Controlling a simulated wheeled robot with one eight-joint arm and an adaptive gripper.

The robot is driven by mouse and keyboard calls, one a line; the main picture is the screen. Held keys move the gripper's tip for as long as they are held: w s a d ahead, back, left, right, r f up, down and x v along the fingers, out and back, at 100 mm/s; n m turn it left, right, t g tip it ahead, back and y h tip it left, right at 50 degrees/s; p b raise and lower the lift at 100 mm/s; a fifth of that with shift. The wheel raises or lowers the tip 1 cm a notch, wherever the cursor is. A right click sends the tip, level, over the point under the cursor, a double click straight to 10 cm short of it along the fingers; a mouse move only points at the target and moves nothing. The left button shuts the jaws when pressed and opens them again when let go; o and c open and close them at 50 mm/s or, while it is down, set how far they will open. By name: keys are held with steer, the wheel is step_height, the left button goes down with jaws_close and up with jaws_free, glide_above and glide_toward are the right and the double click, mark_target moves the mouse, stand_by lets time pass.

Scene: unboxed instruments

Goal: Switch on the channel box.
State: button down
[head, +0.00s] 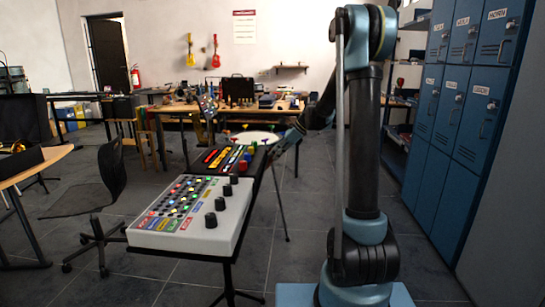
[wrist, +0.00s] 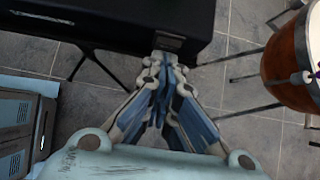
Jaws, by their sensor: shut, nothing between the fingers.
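A black box with rows of coloured pads and blocks on top (head: 226,158) stands on a stand in mid-picture in the head view. I cannot tell for sure that it is the channel box. In the wrist view a black box (wrist: 125,17) fills the top, with a small grey switch-like fitting (wrist: 168,41) on its near side. My gripper (wrist: 163,62) is shut and empty, its tips right at that fitting; contact cannot be told. In the head view my gripper (head: 272,152) is beside the black box's right edge. The fitting's on or off position is not readable.
A pale grey console with buttons and knobs (head: 190,213) stands nearer on its own stand. A drum with an orange-brown shell (wrist: 291,62) is to the right in the wrist view. Blue lockers (head: 455,115) line the right. A chair (head: 108,185) stands at left.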

steer(key=shift+d+r, duration=0.1)
steer(key=shift+r, duration=0.1)
steer(key=shift+r, duration=0.6)
steer(key=d+r, duration=0.5)
steer(key=d, duration=0.6)
steer(key=shift+s+d+r, duration=0.35)
steer(key=shift+s, duration=0.05)
steer(key=shift+s, duration=0.1)
